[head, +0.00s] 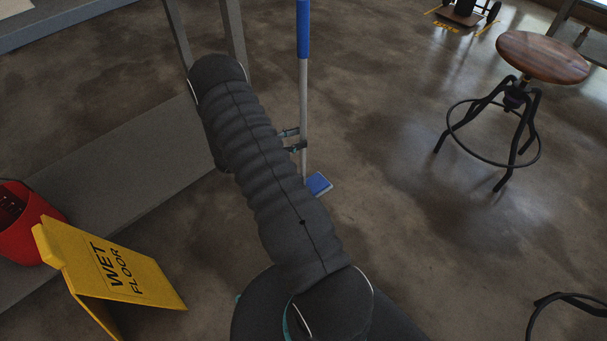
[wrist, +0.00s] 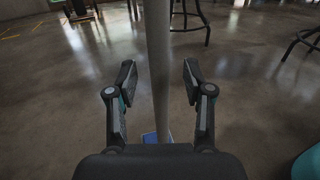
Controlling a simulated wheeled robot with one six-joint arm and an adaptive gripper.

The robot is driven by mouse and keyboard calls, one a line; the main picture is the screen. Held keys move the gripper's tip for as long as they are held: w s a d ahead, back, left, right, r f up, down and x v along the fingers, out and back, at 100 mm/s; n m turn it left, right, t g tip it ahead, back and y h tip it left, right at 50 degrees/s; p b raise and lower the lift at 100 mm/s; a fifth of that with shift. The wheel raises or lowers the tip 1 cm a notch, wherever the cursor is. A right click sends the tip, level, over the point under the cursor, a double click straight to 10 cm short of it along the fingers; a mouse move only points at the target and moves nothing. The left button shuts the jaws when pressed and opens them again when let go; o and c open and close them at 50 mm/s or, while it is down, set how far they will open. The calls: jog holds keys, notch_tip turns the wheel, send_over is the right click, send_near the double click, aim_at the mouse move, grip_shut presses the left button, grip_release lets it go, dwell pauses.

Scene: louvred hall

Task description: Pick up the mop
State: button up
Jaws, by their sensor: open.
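The mop stands upright, with a blue grip at the top of a grey pole (head: 303,108) and a blue and white head (head: 319,185) on the floor. In the wrist view the pole (wrist: 158,60) runs vertically between the two open fingers of my gripper (wrist: 158,85), with a gap on each side. In the head view my gripper (head: 292,140) is at the lower part of the pole, partly hidden behind my arm. The mop head shows only as a small blue patch (wrist: 150,137) low in the wrist view.
A yellow wet floor sign (head: 120,270) and a red bucket (head: 45,225) are at the left. A wooden-topped stool (head: 543,57) stands at the right, with part of another dark frame (head: 560,298) below it. A grey-legged table is at upper left. Floor right of the mop is clear.

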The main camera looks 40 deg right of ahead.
jog(key=shift+x, duration=1.25)
jog(key=shift+c, duration=0.2)
grip_shut()
jog(key=shift+r, duration=0.1)
